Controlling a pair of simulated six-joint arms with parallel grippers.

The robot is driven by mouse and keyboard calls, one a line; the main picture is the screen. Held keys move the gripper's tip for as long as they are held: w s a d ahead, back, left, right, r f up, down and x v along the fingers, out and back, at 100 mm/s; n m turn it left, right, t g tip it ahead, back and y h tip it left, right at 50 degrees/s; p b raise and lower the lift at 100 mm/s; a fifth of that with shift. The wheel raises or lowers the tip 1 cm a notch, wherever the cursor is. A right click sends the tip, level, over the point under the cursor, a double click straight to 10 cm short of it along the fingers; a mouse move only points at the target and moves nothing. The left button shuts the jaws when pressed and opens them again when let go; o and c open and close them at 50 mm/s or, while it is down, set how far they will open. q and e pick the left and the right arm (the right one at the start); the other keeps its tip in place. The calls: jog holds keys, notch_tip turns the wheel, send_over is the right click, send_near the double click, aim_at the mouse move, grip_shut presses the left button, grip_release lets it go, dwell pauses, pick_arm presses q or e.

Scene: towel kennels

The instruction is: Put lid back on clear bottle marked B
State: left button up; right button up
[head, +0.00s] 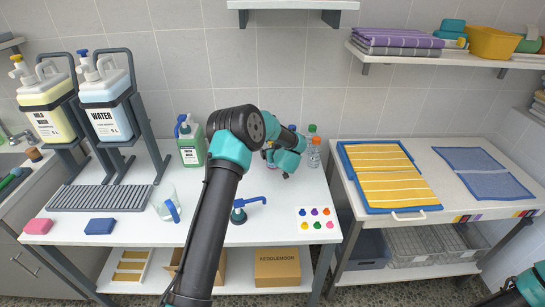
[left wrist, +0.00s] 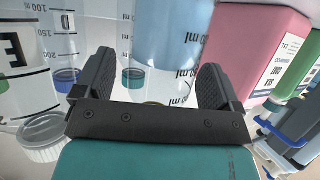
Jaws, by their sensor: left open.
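My left gripper (head: 286,168) is over the back right of the white table, among a cluster of bottles. In the left wrist view its two dark fingers (left wrist: 153,78) are apart, with a clear bottle with ml marks (left wrist: 170,35) beyond and between them. A bottle with an orange cap (head: 314,155) and one with a green cap (head: 312,130) stand just right of the gripper. Another graduated bottle bearing a letter (left wrist: 20,60) and a white ribbed cap (left wrist: 42,138) show at left in the wrist view. I cannot make out a B.
A pink container (left wrist: 262,45) is close to the right finger.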

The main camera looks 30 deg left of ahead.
dwell(0.4)
pick_arm(q)
jog(key=c, duration=1.1)
jog(key=shift+r, duration=0.1)
notch_tip(320, 180, up, 4)
jog(key=shift+s+f, duration=0.1)
jog(key=shift+f, duration=0.15)
jog(key=s+d, duration=0.2)
jog(key=s, duration=0.2)
jog(key=s+d+r, duration=0.1)
jog(key=s+d, duration=0.2)
jog(key=s, duration=0.2)
jog(key=s+d, duration=0.3)
jog(key=s, duration=0.1)
jog(key=shift+s+d+r, duration=0.15)
jog(key=shift+s, duration=0.05)
